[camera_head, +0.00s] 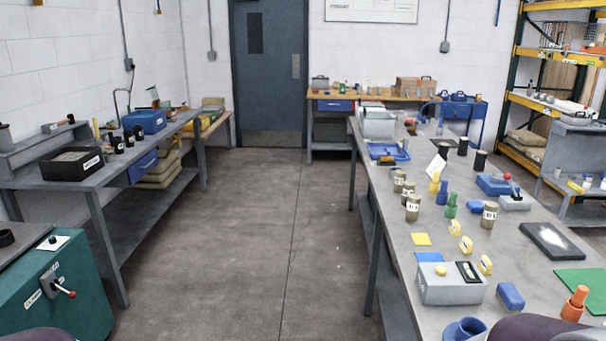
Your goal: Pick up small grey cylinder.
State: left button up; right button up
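No thing stands out as certainly the small grey cylinder. On the long grey workbench (437,238) at the right, several small grey-brown cylinders with white labels stand upright: one near the bench's left edge (413,213), one farther right (489,221), and others just behind the first. Black cylinders (480,160) stand farther back on the same bench. Neither gripper is in view. Rounded dark purple shapes at the bottom left and bottom right edges look like parts of my arms.
Near on the bench are a grey box (450,291), blue blocks (510,296), yellow pieces (485,265), a green bottle (451,207) and an orange piece (575,304). A green cabinet (62,295) with a lever stands at the left. The floor (245,240) between the benches is clear.

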aim_at(409, 187)
jog(key=i, duration=3.2)
jog(key=i+z, duration=0.25)
jog(key=z, duration=0.2)
jog(key=i+j+z, duration=0.1)
jog(key=z, duration=0.3)
jog(key=i+j+z, duration=0.2)
jog(key=z, duration=0.25)
jog(key=i+j+z, duration=0.25)
jog(key=z, duration=0.15)
jog(key=i+j+z, duration=0.1)
jog(key=j+z, duration=0.2)
jog(key=z, duration=0.15)
jog(key=i+j+z, duration=0.1)
jog(key=j+z, duration=0.3)
jog(key=i+l+z, duration=0.1)
jog(key=z, duration=0.3)
jog(key=i+l+z, duration=0.1)
jog(key=z, duration=0.35)
jog(key=i+l+z, duration=0.1)
jog(key=z, duration=0.3)
jog(key=i+l+z, duration=0.15)
jog(key=z, duration=0.25)
